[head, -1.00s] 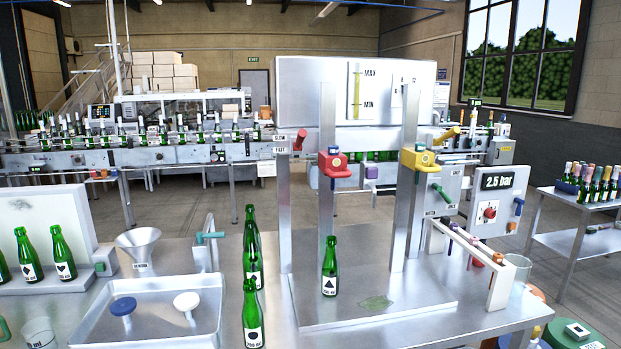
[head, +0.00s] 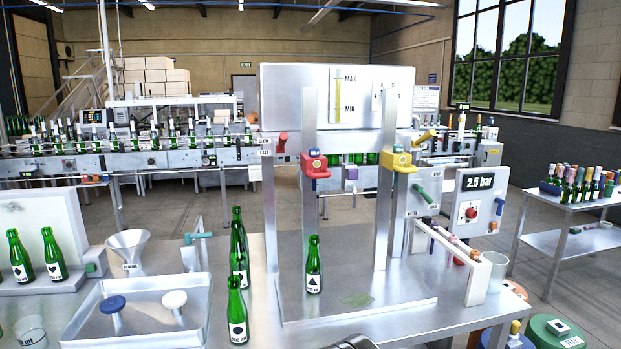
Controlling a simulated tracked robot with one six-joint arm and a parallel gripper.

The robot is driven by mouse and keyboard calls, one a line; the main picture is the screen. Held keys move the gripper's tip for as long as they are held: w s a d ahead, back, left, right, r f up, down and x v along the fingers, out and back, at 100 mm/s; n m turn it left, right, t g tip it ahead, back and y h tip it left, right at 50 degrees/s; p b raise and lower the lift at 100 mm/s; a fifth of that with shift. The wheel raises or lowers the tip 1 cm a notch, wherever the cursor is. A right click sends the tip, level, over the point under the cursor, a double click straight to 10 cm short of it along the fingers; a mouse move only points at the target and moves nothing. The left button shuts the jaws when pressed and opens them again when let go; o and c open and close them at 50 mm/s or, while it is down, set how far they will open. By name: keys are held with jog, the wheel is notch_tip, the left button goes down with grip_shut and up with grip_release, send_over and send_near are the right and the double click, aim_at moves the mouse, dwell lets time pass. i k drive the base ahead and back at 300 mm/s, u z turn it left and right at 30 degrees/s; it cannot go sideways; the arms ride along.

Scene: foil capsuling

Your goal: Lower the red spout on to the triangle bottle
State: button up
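The triangle bottle (head: 314,268) is green with a white label bearing a black triangle. It stands upright on the stand's metal base (head: 400,299), below the red spout, with a clear gap between spout and bottle mouth. Only a dark and grey metal piece, which seems to be part of my arm, shows at the bottom edge. My gripper's fingers are not visible.
A yellow spout (head: 398,162) sits on the right post. Several green bottles stand left of the stand, one (head: 237,308) near the front. A metal tray (head: 150,338) holds a blue and a white stopper. A pressure panel (head: 480,200) reads 2.5 bar.

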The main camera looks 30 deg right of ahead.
aim_at(313, 168)
jog(key=z, duration=0.05)
jog(key=i, duration=1)
jog(key=u, duration=0.05)
